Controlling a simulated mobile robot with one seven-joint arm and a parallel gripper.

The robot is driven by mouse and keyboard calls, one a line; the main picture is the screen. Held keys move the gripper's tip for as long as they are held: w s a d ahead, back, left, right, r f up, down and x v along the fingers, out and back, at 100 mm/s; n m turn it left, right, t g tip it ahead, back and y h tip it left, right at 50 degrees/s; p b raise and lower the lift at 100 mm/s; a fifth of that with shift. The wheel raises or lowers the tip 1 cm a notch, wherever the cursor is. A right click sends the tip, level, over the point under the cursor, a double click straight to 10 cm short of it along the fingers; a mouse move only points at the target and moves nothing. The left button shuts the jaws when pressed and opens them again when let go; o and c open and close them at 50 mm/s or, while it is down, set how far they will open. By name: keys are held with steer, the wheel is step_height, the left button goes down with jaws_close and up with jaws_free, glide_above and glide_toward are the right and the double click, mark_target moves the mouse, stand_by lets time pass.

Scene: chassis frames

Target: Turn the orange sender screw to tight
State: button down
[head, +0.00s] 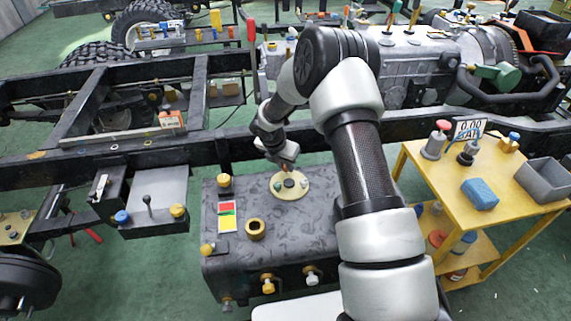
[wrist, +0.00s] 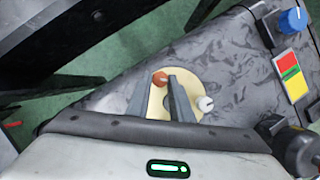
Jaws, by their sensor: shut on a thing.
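The orange sender screw (wrist: 160,77) shows in the wrist view at the edge of a round cream sender plate (wrist: 157,106). My gripper (wrist: 161,84) is shut on the orange screw, with its two grey fingers either side of it. A white screw (wrist: 206,103) stands on the same plate, to the right of and apart from the fingers. In the head view the plate (head: 301,190) lies on top of a dark grey mottled tank (head: 297,222). My gripper (head: 287,166) reaches down at its far side, and the orange screw is hard to make out there.
The tank top carries a red, yellow and green label (head: 228,216) and a brass-coloured ring (head: 255,229). A black chassis rail (head: 215,150) runs just behind the tank. A yellow cart (head: 505,196) with a blue sponge (head: 480,194) and grey bin (head: 545,180) stands right.

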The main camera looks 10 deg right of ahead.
steer(key=m, duration=0.2)
steer(key=m+g+h, duration=0.1)
steer(key=m, duration=0.2)
steer(key=shift+w+a+m+g, duration=0.2)
steer(key=shift+w+m+g, duration=0.1)
steer(key=shift+g, duration=0.1)
steer(key=shift+w+m+g+h+b, duration=0.2)
steer(key=shift+m+g, duration=0.25)
steer(key=shift+m, duration=0.65)
steer(key=shift+s+m+g+h+b, duration=0.1)
steer(key=shift+m+g+b, duration=0.25)
steer(key=shift+m, duration=0.75)
steer(key=c, duration=1.6)
jaws_free()
steer(key=shift+o, duration=0.2)
steer(key=shift+r, duration=0.1)
steer(key=p+v, duration=0.3)
steer(key=v, duration=1.4)
steer(key=shift+w+a, duration=0.15)
steer(key=shift+w, duration=0.05)
